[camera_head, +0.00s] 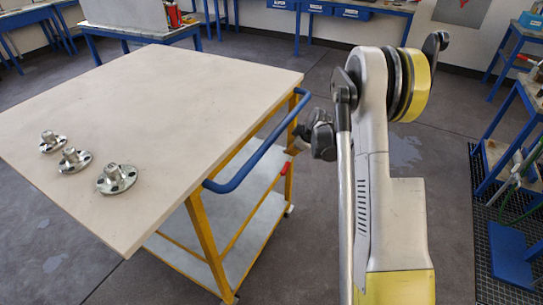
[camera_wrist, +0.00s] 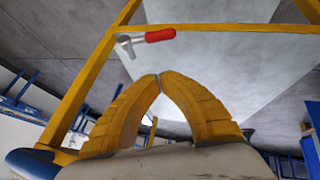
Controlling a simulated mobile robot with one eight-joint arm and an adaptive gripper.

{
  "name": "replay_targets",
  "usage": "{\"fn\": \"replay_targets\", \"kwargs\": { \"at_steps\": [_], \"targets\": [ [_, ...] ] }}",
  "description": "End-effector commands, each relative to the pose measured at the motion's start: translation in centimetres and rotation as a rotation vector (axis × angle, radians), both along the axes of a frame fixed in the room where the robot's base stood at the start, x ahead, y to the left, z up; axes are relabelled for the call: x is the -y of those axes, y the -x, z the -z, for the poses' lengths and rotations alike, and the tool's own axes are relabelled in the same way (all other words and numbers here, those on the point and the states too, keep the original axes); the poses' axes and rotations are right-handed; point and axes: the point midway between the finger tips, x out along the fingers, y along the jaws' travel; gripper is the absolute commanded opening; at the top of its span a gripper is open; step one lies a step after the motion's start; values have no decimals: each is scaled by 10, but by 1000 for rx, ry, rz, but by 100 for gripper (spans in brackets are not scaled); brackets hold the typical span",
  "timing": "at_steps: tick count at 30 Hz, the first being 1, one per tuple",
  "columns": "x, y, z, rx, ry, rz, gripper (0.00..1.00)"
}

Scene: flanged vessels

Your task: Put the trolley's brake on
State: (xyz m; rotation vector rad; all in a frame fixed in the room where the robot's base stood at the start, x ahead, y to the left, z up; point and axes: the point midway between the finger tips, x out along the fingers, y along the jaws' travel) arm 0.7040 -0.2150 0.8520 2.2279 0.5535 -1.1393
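The trolley (camera_head: 170,95) has a pale top, a yellow frame, a blue push handle (camera_head: 245,170) and a lower shelf. A red-handled brake lever (camera_head: 284,168) is by the yellow leg under the handle. In the wrist view, the brake lever (camera_wrist: 160,35) has a red grip and a grey metal end, near a yellow frame bar above my fingertips. My gripper (camera_wrist: 159,77) has its two yellow fingertips together with nothing seen between them. In the head view, my gripper (camera_head: 299,137) is beside the handle, above the lever and apart from it; its fingers are hard to make out.
Three metal flanged pieces (camera_head: 73,159) stand on the trolley top's left part. Castors (camera_head: 230,298) show at the trolley's feet. Blue-legged benches (camera_head: 150,30) stand behind. A bench and a dark floor grid (camera_head: 490,240) are at right. Open floor lies around my arm.

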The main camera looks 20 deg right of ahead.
Motion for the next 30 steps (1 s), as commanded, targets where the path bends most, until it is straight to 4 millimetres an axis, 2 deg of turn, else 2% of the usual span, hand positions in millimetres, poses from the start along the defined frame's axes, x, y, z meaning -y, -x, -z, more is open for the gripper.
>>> {"fn": "replay_targets", "kwargs": {
  "at_steps": [5,17,24,30],
  "targets": [
    [-3,-10,16,1,-12,2,0],
    [-13,-56,87,1,-9,-1,0],
    [1,-54,114,1,-9,2,0],
    [3,-53,119,1,-9,0,0]
  ]
}}
